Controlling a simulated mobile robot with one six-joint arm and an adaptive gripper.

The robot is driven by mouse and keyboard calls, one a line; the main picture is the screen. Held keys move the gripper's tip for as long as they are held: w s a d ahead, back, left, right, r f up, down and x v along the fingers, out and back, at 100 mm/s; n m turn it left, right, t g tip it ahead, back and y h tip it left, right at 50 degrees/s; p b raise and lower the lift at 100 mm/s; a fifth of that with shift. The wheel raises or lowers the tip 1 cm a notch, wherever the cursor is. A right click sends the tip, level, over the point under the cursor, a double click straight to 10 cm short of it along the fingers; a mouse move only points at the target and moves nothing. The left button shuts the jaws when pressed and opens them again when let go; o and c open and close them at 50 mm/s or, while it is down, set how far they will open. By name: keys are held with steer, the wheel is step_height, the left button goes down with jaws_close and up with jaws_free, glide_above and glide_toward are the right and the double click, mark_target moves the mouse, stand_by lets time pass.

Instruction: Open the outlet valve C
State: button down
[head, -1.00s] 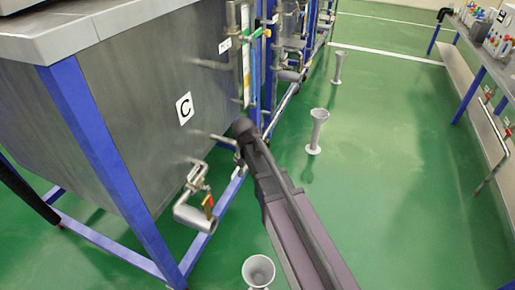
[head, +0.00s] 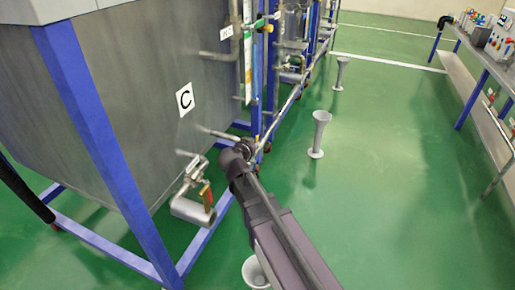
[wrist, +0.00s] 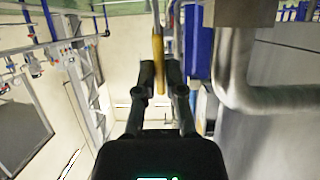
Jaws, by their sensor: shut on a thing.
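Tank C is the grey metal tank with the "C" label (head: 185,99) at the left of the head view. Its outlet valve (head: 192,185) sits low on the tank's side, above a short wide pipe. A yellow and red handle (head: 207,195) shows at that valve, left of my arm's end. In the head view my gripper is hidden behind my arm. In the wrist view my gripper (wrist: 160,78) is shut on a yellow handle (wrist: 157,48). I cannot tell for certain that both views show the same handle. A bent silver pipe (wrist: 240,85) is close on the right.
Blue frame legs (head: 100,150) and low rails surround the tank. Several grey funnel-shaped stands are on the green floor, one (head: 319,135) right of my arm and one (head: 254,273) partly hidden below it. A bench (head: 490,75) runs along the right.

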steer(key=shift+s, duration=0.25)
steer(key=c, duration=0.8)
jaws_free()
steer(key=shift+o, duration=0.3)
steer(key=shift+w, duration=0.1)
steer(key=shift+r, duration=0.2)
